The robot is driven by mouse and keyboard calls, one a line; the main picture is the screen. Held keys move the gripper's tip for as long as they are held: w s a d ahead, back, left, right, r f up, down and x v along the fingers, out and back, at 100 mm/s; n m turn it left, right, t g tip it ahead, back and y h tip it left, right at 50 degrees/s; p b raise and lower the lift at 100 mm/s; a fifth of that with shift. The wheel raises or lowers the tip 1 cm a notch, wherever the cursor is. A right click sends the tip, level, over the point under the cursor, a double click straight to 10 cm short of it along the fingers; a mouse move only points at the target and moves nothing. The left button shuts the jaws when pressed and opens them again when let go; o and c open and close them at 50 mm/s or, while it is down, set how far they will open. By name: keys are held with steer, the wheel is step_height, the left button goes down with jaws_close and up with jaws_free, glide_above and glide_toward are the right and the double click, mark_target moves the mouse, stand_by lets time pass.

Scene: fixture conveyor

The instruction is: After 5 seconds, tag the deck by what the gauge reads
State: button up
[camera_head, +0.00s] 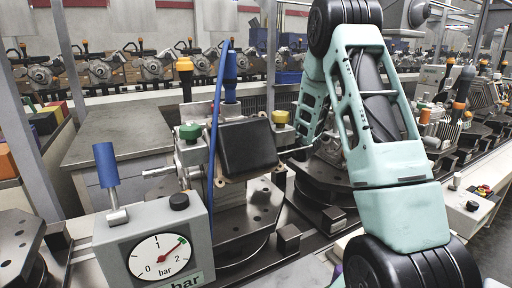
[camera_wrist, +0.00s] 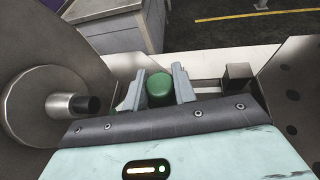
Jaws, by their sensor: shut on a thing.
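The gauge (camera_head: 160,258) is a white dial on a grey box in the head view, marked 0, 1, 2 and bar. Its dark needle points to the upper right, past 1, at a green band. Behind it stands a fixture (camera_head: 245,185) with a black block, a green knob (camera_head: 190,131) and a yellow knob (camera_head: 280,117), on a dark deck (camera_head: 240,247). In the wrist view, my gripper (camera_wrist: 159,80) is shut on a green round-topped piece (camera_wrist: 160,90), with a grey finger on each side. The gripper cannot be made out in the head view.
A blue-handled lever (camera_head: 105,165) stands on the gauge box. A grey cabinet (camera_head: 115,130) is behind at left. More dark fixtures (camera_head: 330,180) line the conveyor at right, partly hidden by my arm.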

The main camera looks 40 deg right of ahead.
mark_target(262, 176)
steer(key=shift+s+f+b, duration=0.1)
steer(key=shift+b, duration=0.45)
steer(key=shift+f+b, duration=0.25)
steer(key=shift+b, duration=0.1)
step_height(262, 176, down, 6)
steer(key=b, duration=0.7)
steer(key=shift+f+b, duration=0.6)
steer(key=shift+b, duration=0.2)
steer(key=o, duration=1)
steer(key=v, duration=1.7)
steer(key=shift+s+b, duration=0.25)
steer(key=shift+b, duration=0.1)
